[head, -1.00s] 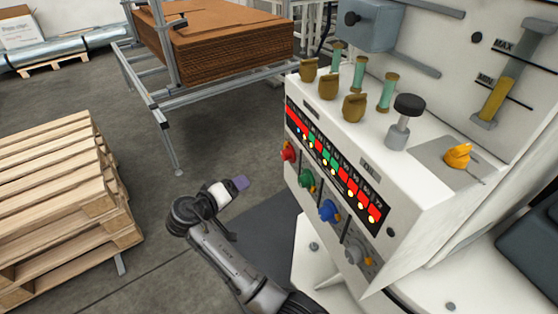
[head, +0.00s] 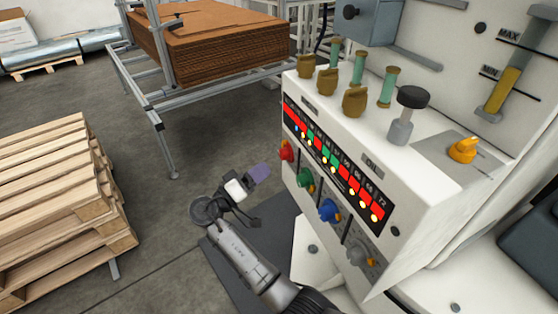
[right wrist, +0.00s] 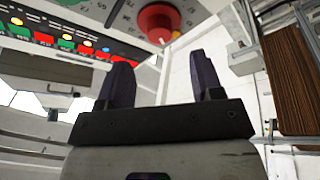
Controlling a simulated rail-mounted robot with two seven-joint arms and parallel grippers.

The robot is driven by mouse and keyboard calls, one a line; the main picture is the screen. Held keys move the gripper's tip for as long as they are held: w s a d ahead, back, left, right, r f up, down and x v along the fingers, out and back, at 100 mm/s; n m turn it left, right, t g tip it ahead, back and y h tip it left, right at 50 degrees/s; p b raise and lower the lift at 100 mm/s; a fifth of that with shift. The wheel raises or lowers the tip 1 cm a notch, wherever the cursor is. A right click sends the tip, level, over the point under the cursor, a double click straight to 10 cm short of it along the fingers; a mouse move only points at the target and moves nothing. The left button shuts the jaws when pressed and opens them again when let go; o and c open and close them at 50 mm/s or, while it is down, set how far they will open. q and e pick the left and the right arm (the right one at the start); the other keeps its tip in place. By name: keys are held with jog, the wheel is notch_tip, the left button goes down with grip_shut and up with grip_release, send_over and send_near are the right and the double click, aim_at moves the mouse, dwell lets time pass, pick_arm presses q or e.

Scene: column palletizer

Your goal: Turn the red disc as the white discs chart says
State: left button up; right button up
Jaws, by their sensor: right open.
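The red disc (head: 286,150) is a round knob at the left end of the white panel's front face, in a row with green, blue and grey knobs. In the right wrist view the red disc (right wrist: 158,22) shows large, beyond the fingertips, with a small orange pointer at its lower edge. A chart strip (head: 335,160) of red and green numbered cells with small pale and yellow discs runs above the knobs. My right gripper (head: 260,172) is open and empty, left of the red disc and apart from it. In the wrist view its two dark fingers (right wrist: 162,78) stand apart. My left gripper is not in view.
The green (head: 305,177), blue (head: 328,209) and grey (head: 361,252) knobs sit close along the panel. Brown caps and a black-topped plunger (head: 407,110) stand on top. Wooden pallets (head: 60,205) are at left.

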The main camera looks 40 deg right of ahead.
aim_at(281, 156)
jog(key=b+x, duration=0.1)
jog(key=x, duration=0.4)
jog(key=shift+d+f+b, duration=0.1)
jog(key=shift+d+b, duration=0.05)
jog(key=shift+b, duration=0.2)
jog(key=shift+d+r, duration=0.3)
jog(key=shift+d, duration=0.5)
